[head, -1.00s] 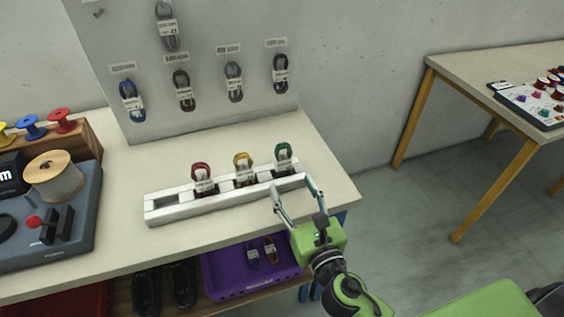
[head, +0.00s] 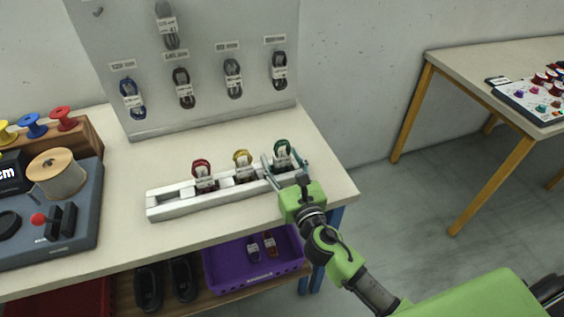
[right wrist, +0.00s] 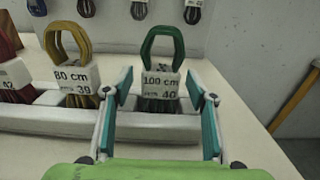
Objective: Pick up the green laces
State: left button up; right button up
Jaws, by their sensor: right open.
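The green laces (head: 282,147) stand upright in the right end of a white slotted holder (head: 172,208) on the table. In the right wrist view the green laces (right wrist: 163,47) form a loop above a white label reading 100 cm. My right gripper (head: 286,161) is open, with its two fingers on either side of the laces. In the right wrist view the fingers of my right gripper (right wrist: 160,90) show left and right of the label, apart from it. My left gripper is not in view.
Yellow laces (head: 242,158) and red laces (head: 202,169) stand in the same holder, left of the green ones. A grey board (head: 205,40) with hanging laces rises behind. A purple bin (head: 225,283) sits on the shelf below. The table's right end is clear.

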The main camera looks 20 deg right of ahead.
jog(key=c, duration=1.1)
jog(key=shift+o, duration=0.2)
